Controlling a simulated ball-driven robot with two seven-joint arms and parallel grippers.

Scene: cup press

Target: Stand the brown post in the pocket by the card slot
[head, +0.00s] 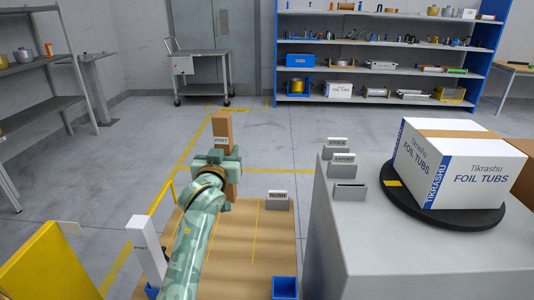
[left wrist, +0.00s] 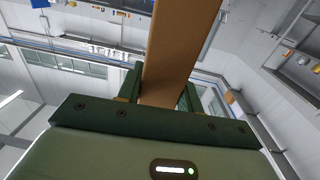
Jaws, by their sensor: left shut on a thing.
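The brown post (head: 222,127), with a white label near its middle, stands roughly upright in my left gripper (head: 228,172), which is shut on it. In the left wrist view the post (left wrist: 178,50) runs up between the two fingers (left wrist: 160,92). An empty blue pocket (head: 285,288) is at the front right of the wooden board (head: 270,245). A grey card slot (head: 278,203) with a card stands at the board's back right. My right gripper is not in view.
A white post (head: 145,245) stands at the board's left, by a yellow panel (head: 45,265). The grey counter (head: 350,250) at right bears several card holders (head: 350,192) and a foil tubs box (head: 460,160) on a black turntable (head: 398,190).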

